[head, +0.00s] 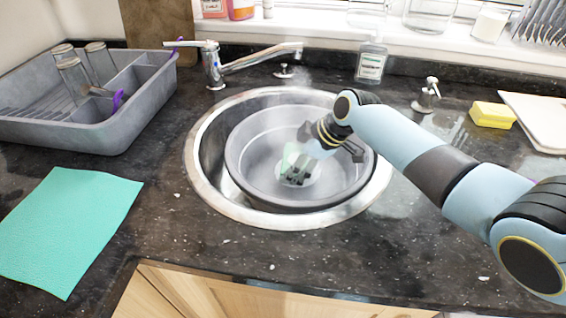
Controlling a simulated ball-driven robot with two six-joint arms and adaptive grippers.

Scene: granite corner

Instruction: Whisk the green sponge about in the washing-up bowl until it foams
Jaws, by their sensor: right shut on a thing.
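The grey washing-up bowl (240,172) sits inside the round steel sink (205,185). Cloudy, whitish water or haze fills the bowl and blurs what is in it. The green sponge (289,157) shows as a pale green patch inside the bowl, largely covered by my gripper. My right gripper (296,177) reaches down into the bowl from the right and is shut on the sponge. Its fingertips are near the middle of the bowl, with a whitish patch around them. My left gripper is not in view.
A tap (245,62) stands behind the sink. A grey dish rack (110,125) with glasses is at the left, with a green cloth (70,225) in front. A soap dispenser (427,96), yellow sponge (492,115) and white boards (540,118) are at the right. The front counter is clear.

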